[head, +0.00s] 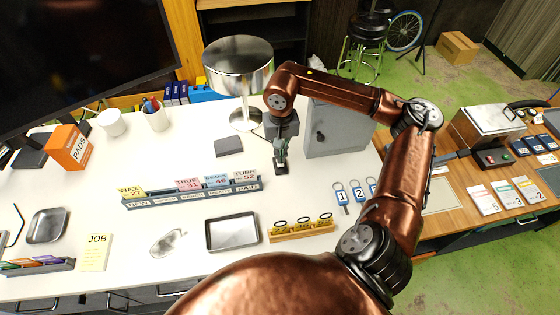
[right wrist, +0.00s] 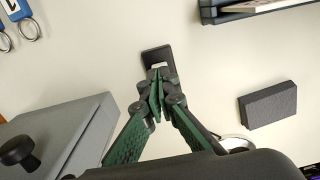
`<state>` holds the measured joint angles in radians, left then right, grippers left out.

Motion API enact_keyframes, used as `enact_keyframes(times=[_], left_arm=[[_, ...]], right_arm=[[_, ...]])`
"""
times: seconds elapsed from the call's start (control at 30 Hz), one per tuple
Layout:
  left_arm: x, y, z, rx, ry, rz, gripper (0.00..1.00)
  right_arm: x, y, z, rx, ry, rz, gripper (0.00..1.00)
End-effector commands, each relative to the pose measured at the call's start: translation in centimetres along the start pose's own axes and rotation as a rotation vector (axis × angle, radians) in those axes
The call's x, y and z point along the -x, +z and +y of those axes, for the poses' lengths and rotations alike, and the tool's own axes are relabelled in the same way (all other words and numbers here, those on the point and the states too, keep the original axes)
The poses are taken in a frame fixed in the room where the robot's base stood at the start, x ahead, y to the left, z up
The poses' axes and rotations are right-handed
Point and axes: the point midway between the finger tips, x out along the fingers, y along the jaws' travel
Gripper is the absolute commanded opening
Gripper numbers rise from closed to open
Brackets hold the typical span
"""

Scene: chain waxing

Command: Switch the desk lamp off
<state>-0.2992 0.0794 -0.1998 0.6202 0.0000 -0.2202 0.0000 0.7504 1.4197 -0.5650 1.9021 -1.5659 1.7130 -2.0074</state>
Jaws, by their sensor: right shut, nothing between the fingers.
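The desk lamp (head: 238,65) stands at the back of the white desk, with a wide silvery shade and a round base (head: 245,121). I cannot tell whether it is lit. Part of a round base, likely the lamp's, shows in the right wrist view (right wrist: 238,143). A small dark plate with a pale opening (right wrist: 157,57), perhaps the lamp's switch, lies on the desk. My right gripper (head: 281,168) is shut and empty, pointing down in front of the lamp. In the right wrist view its fingertips (right wrist: 158,78) overlap the plate's near end; contact is unclear. My left gripper is out of view.
A grey cabinet (head: 335,130) with a dark knob stands close right of the gripper. A dark block (head: 229,146) lies to its left. A labelled card rack (head: 190,192), a metal tray (head: 232,232) and numbered key tags (head: 341,194) lie nearer the front.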

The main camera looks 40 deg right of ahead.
Motion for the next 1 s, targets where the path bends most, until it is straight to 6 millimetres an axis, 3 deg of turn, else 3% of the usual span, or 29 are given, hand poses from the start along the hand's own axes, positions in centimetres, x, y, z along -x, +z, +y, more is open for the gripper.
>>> enact_keyframes(times=[1.0], left_arm=[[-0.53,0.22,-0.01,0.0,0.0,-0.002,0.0]], right_arm=[[-0.66,0.01,0.01,0.0,0.0,0.0,0.0]])
